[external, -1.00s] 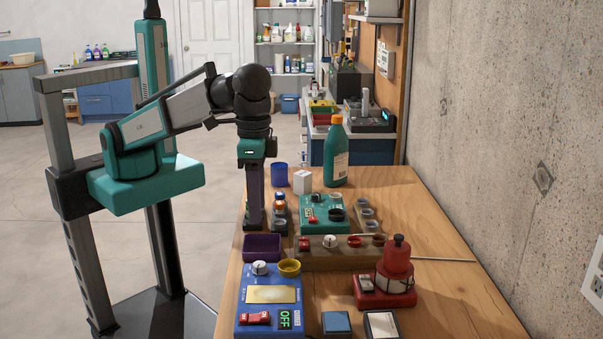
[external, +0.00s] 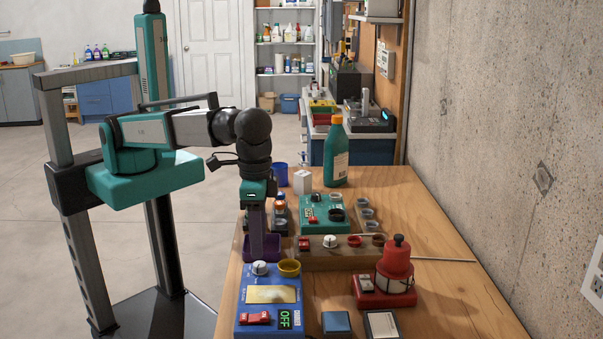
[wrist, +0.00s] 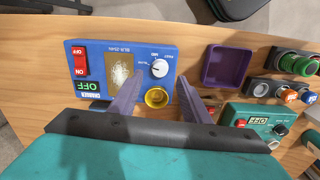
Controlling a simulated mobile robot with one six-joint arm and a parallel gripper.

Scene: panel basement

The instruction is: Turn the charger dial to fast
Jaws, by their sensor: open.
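The blue charger box (external: 245,315) stands at the near left of the bench. Its white round dial (external: 259,268) is on the far end of its top, beside a yellow ring (external: 289,267). In the wrist view the dial (wrist: 160,68) has small print around it, part of it like MED; its exact pointing is too small to tell. My gripper (external: 262,255) points down, just behind the dial in the external view. In the wrist view my gripper (wrist: 168,77) is open and empty, the dial showing between its fingertips; height above it is hard to tell.
A purple tray (wrist: 227,67) lies close beside the charger, partly behind my fingers in the external view. A red switch (external: 255,317) and a green OFF display (external: 285,318) are on the charger. A teal box (external: 325,213) and a red lamp-like device (external: 396,262) stand farther right.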

